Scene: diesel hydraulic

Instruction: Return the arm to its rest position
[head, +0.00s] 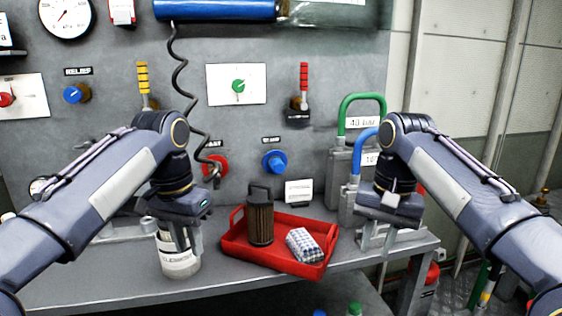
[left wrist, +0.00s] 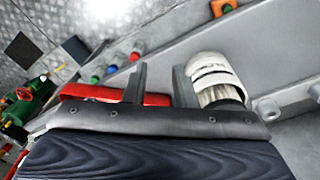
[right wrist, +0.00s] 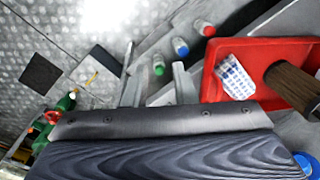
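My left gripper (head: 187,240) points down over the bench, in front of the white labelled canister (head: 178,258). In the left wrist view its fingers (left wrist: 160,85) stand apart with nothing between them, and the canister (left wrist: 212,80) is beside the right finger. My right gripper (head: 377,240) points down near the bench's right end, right of the red tray (head: 238,250). In the right wrist view its fingers (right wrist: 156,85) are apart and empty. Both arms are bent, with the grippers hanging below the wrists.
The tray holds a dark filter cartridge (head: 261,222) and a checkered cloth (head: 304,245). Behind stands a panel with knobs, levers and a coiled cable (head: 181,75). Green- and blue-handled blocks (head: 362,103) stand behind my right gripper. Several capped bottles (right wrist: 180,47) stand below the bench edge.

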